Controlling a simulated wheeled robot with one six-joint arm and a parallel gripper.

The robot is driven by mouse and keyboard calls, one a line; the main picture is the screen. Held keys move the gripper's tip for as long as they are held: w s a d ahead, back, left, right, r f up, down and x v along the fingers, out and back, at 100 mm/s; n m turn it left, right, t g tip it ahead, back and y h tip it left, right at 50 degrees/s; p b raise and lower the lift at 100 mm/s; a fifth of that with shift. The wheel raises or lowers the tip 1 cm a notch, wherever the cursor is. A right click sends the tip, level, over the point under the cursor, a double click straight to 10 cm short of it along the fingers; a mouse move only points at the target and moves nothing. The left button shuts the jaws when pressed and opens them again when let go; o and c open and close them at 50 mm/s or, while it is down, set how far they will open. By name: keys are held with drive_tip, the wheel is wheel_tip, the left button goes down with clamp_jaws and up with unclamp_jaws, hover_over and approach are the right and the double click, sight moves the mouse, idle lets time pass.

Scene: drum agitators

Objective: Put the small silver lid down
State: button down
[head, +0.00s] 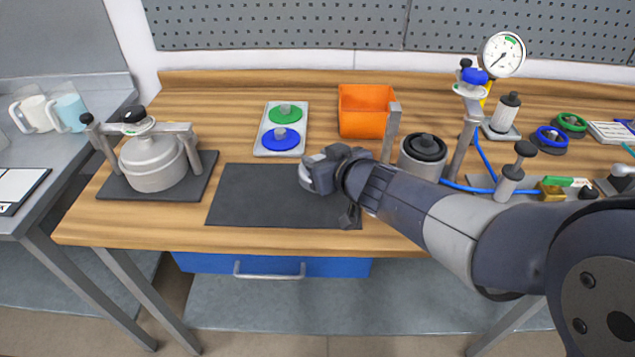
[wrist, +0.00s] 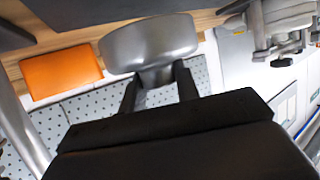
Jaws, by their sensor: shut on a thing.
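The small silver lid (wrist: 150,42) is a round metal disc with a stem, large in the wrist view. My gripper (wrist: 158,82) has its two fingers shut on the stem, and the disc lies beyond the fingertips. In the head view the lid's silver edge (head: 305,177) shows at the tip of my gripper (head: 320,170), over the dark mat (head: 245,192). The disc looks tilted on edge there, with its face turned away from my gripper. My gripper hides part of the lid, and the gap between lid and mat is hard to judge.
A silver pot (head: 152,163) under a clamp frame stands left of the mat. A tray (head: 268,141) with green and blue lids and an orange bin (head: 365,112) stand behind. A second clamp frame with a canister (head: 409,165) is close right. The mat's left part is bare.

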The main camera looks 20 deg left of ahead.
drive_tip(key=shift+f+b, duration=1.35)
drive_tip(key=shift+f, duration=0.6)
drive_tip(key=shift+f, duration=0.15)
drive_tip(key=c, duration=1.1)
unclamp_jaws()
drive_tip(key=shift+f, duration=0.1)
drive_tip(key=shift+o, duration=0.2)
drive_tip(key=shift+d+r, duration=0.1)
drive_tip(key=shift+r, duration=0.2)
drive_tip(key=p+v, duration=0.4)
drive_tip(key=v, duration=0.6)
drive_tip(key=shift+s+d+r+p, duration=0.1)
drive_tip(key=shift+s+d+p, duration=0.05)
drive_tip(key=shift+p, duration=0.2)
drive_tip(key=shift+s+d+r, duration=0.1)
drive_tip(key=shift+s+d, duration=0.35)
drive_tip(key=shift+s, duration=0.05)
drive_tip(key=shift+o, duration=0.3)
